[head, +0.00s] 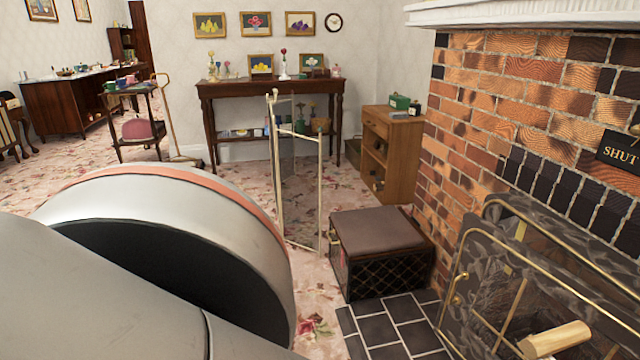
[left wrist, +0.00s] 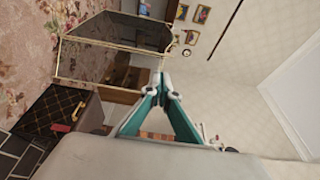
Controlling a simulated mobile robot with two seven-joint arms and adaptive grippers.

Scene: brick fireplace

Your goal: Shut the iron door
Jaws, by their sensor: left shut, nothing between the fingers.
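I cannot clearly identify the iron door. In the head view, a dark grey, marbled panel with brass rails (head: 478,265) stands at the fireplace opening at lower right; I cannot tell whether it belongs to the door. A black sign reading "SHUT" (head: 620,154) is on the bricks above. My left gripper (left wrist: 161,79) shows in the left wrist view with its teal fingers together at the tips and nothing between them. In that view it points toward the room's wall, apart from any door. My right gripper is not in view.
A brass-framed folding screen (head: 298,180) stands on the carpet; it also shows in the left wrist view (left wrist: 110,50). A dark box with a brown padded lid (head: 375,235) stands by the brick wall (head: 480,110). A wooden cabinet (head: 400,150) is behind it. My large grey arm blocks the lower left.

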